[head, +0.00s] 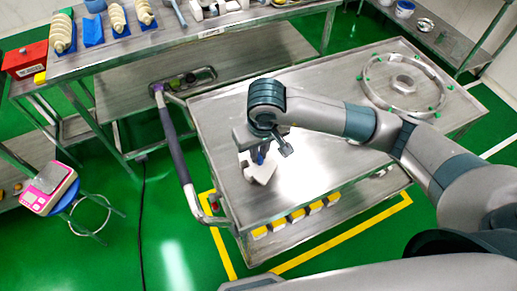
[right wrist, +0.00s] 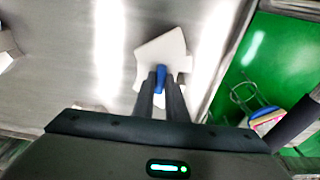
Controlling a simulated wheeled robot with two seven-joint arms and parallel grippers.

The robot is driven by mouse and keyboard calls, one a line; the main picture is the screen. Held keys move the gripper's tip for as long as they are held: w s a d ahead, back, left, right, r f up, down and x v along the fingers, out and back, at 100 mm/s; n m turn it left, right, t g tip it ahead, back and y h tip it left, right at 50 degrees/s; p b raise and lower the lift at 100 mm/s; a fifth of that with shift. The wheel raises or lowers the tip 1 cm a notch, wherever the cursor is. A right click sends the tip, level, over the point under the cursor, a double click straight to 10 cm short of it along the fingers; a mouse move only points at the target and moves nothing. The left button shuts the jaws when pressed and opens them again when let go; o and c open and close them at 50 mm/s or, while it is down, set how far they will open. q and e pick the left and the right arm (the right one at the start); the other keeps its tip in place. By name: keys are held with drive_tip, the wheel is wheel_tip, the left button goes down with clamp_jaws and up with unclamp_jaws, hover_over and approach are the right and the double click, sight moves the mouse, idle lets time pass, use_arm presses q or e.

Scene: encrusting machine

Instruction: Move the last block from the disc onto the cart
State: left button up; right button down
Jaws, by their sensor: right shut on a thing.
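My right gripper (head: 258,152) is over the left front part of the metal cart (head: 222,118), pointing down. It is shut on the blue part of a white block (head: 262,172). In the right wrist view the white block (right wrist: 165,48) shows beyond the fingertips (right wrist: 161,82), with the blue part between them. The block is at or just above the cart top; I cannot tell if it touches. A round metal ring with green pieces (head: 371,93), perhaps the disc, lies at the cart's far right. My left gripper is not in view.
The cart's dark handle (head: 172,140) stands along its left side. Several yellow-and-white pieces (head: 297,215) sit on its lower shelf. A steel table (head: 150,42) with moulds and a red box (head: 25,60) is behind. A pink scale (head: 49,188) stands on a stool at left.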

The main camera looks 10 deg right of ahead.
sight(261, 159)
drive_tip(key=shift+f, duration=0.15)
drive_tip(key=c, duration=1.8)
unclamp_jaws()
drive_tip(key=shift+o, duration=0.2)
drive_tip(key=shift+r+b, duration=0.3)
drive_tip(key=shift+r, duration=0.05)
wheel_tip(261, 159, up, 11)
drive_tip(key=s+b, duration=0.1)
drive_tip(key=b, duration=0.2)
drive_tip(key=shift+s+d+r+b, duration=0.15)
drive_tip(key=shift+s+b, duration=0.25)
